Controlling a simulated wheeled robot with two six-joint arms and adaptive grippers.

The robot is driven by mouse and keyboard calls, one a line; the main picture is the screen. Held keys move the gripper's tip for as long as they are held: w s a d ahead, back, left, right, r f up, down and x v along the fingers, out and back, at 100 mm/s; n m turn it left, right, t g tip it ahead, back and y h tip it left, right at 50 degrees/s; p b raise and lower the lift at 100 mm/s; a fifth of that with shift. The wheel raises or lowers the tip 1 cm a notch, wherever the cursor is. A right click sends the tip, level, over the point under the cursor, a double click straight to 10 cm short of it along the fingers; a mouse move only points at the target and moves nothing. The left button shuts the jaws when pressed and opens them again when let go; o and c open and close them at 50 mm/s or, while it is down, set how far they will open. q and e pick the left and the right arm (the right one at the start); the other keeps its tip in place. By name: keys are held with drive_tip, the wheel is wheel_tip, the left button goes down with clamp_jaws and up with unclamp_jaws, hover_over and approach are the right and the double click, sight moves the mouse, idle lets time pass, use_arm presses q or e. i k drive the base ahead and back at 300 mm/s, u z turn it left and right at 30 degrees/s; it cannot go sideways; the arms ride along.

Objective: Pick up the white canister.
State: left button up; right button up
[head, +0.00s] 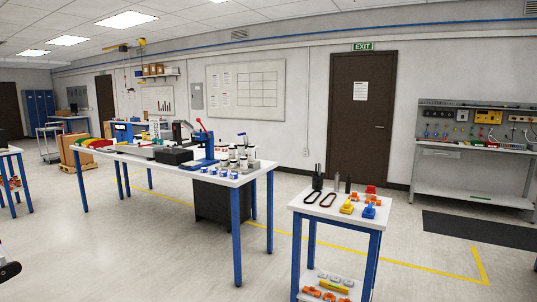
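Several small white canisters with dark lids or bands stand in a group at the right end of the long blue-legged table; one white canister (244,162) is near the group's right side. They are far off and small, so I cannot tell which one is singled out. Some hide parts of others. Neither of my grippers shows; only a dark rounded part, perhaps of my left arm, enters at the lower left edge.
The long table (122,158) also bears a blue press (207,146), a black box (174,156) and blue-and-white small cans. A small blue-legged table (310,208) with clamps and shackles stands nearer, right. The floor (150,250) in front is clear.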

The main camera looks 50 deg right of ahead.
sight(251, 148)
drive_tip(key=z, duration=0.65)
drive_tip(key=i, duration=1.3)
drive_tip(key=z, duration=0.8)
drive_tip(key=i, duration=1.5)
drive_tip(key=z, duration=0.1)
